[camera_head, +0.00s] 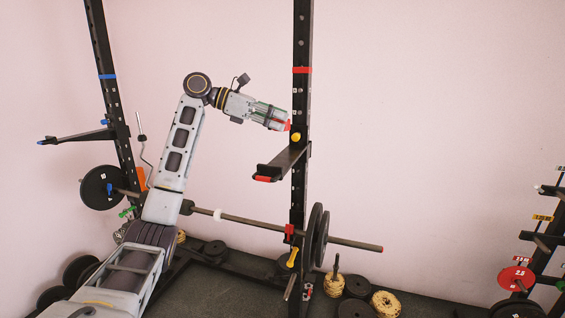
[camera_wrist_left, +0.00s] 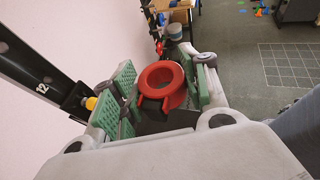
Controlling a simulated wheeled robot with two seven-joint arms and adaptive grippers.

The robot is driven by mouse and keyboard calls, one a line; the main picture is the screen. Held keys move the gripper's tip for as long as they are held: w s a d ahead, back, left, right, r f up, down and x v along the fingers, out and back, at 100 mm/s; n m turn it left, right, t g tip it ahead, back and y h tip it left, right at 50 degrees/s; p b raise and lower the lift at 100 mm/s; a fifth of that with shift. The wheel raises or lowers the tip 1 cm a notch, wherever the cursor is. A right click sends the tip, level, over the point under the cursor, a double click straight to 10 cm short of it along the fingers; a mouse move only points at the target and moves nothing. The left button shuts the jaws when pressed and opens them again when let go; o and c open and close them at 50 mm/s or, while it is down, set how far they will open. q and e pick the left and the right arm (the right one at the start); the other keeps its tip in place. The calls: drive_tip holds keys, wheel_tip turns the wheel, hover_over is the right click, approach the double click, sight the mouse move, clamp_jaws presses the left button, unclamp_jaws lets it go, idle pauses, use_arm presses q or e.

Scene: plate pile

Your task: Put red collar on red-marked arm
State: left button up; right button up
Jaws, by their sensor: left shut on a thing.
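My left gripper (camera_head: 282,121) is shut on the red collar (camera_head: 287,126), left of the right rack upright and above its spotter arm. In the left wrist view, the red collar (camera_wrist_left: 178,96) is a ring with two short tabs, between the green finger pads of the left gripper (camera_wrist_left: 160,85). A dark arm (camera_head: 284,163) with a red tip juts from the right upright, below the collar. The barbell sleeve (camera_head: 350,242) on the right also has a red end. My right gripper is not in view.
The right rack upright (camera_head: 301,100) has a red band and a yellow knob (camera_head: 296,137) close to the gripper. The left upright (camera_head: 107,76) has a blue band and a blue-tipped arm (camera_head: 75,138). Plates (camera_head: 315,236) load the barbell.

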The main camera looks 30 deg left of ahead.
use_arm(q)
drive_tip(key=shift+s, duration=0.15)
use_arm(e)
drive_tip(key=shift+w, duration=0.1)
use_arm(q)
drive_tip(key=shift+f, duration=0.15)
drive_tip(key=shift+f, duration=2.85)
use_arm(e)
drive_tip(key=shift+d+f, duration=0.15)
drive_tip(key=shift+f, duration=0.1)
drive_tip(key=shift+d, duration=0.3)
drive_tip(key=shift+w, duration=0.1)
